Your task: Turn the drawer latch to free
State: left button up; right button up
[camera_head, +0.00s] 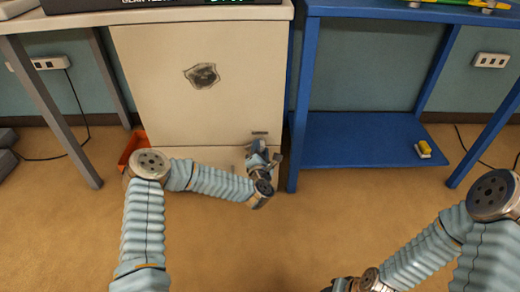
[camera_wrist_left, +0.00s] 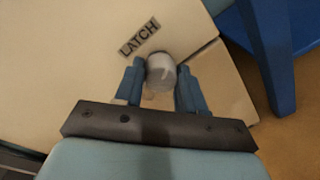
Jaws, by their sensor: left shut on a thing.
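The drawer latch (camera_wrist_left: 161,70) is a pale grey rounded knob on the cream cabinet front, beside a label reading LATCH (camera_wrist_left: 139,37) in the left wrist view. My left gripper (camera_wrist_left: 160,90) has its two blue fingers on either side of the knob and is shut on it. In the head view my left gripper (camera_head: 258,155) is at the lower right of the cream cabinet (camera_head: 150,75), and it hides the latch there. My right arm comes in at the lower right of the head view; its gripper is not clearly visible.
A blue bench (camera_head: 350,140) with a low shelf stands right of the cabinet, its leg close to my left gripper. A yellow object (camera_head: 424,149) lies on that shelf. An orange bin (camera_head: 130,146) is at the cabinet's lower left. The floor in front is clear.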

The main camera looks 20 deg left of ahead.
pick_arm(q)
jog(key=m, duration=0.5)
jog(key=shift+f+y, duration=0.1)
jog(key=shift+y, duration=0.2)
jog(key=shift+d+m, duration=0.1)
jog(key=shift+m, duration=0.3)
jog(key=o, duration=1.1)
jog(key=shift+c, duration=0.2)
jog(key=shift+s, duration=0.1)
jog(key=v, duration=1.3)
jog(key=shift+s+r+p, duration=0.2)
jog(key=shift+s+p, duration=0.1)
jog(key=shift+p, duration=0.15)
jog(key=shift+d, duration=0.15)
